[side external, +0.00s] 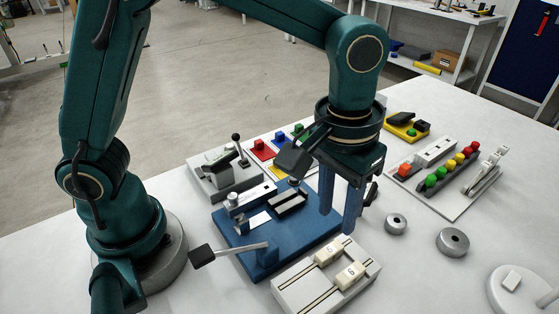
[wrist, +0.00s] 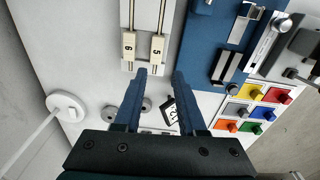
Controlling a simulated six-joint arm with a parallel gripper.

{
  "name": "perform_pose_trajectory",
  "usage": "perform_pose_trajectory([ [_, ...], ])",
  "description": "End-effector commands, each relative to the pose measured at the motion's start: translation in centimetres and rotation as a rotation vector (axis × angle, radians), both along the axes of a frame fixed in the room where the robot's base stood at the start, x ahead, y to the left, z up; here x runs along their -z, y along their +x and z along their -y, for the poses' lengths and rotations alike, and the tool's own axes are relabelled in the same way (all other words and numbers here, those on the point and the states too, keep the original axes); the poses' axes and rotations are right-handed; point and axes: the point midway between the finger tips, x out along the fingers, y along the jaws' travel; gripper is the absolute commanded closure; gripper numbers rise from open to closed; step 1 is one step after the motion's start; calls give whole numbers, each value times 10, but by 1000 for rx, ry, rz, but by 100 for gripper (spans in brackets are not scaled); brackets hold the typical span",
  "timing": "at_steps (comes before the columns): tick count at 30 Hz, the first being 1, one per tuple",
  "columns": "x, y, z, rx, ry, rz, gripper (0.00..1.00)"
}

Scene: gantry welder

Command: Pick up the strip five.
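A white two-track slide panel (side external: 289,290) lies at the front of the table and carries two cream blocks. The block marked 5 (side external: 329,251) is on the track nearer the blue board, and the block marked 6 (side external: 351,274) is beside it. In the wrist view, block 5 (wrist: 158,46) is beyond my fingertips, nearly centred between them, and block 6 (wrist: 129,45) is left of it. My gripper (side external: 337,222) points down with its fingers apart and empty, close to the panel's edge. It also shows open in the wrist view (wrist: 159,74). Which piece is strip five is not certain.
A blue board (side external: 228,226) with a lever and clamps adjoins the panel. Grey discs (side external: 396,224) (side external: 452,242) lie to the right. Coloured blocks (side external: 262,149) are behind, and a rack of coloured knobs (side external: 440,176) is at the back right.

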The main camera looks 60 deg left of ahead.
Motion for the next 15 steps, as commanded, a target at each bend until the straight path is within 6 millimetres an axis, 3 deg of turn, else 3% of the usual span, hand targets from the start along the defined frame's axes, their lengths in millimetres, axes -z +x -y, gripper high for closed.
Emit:
perform_pose_trajectory([
  [5, 21, -11, 9, 44, 29, -52, 60],
  [15, 59, -12, 9, 47, 29, -53, 60],
])
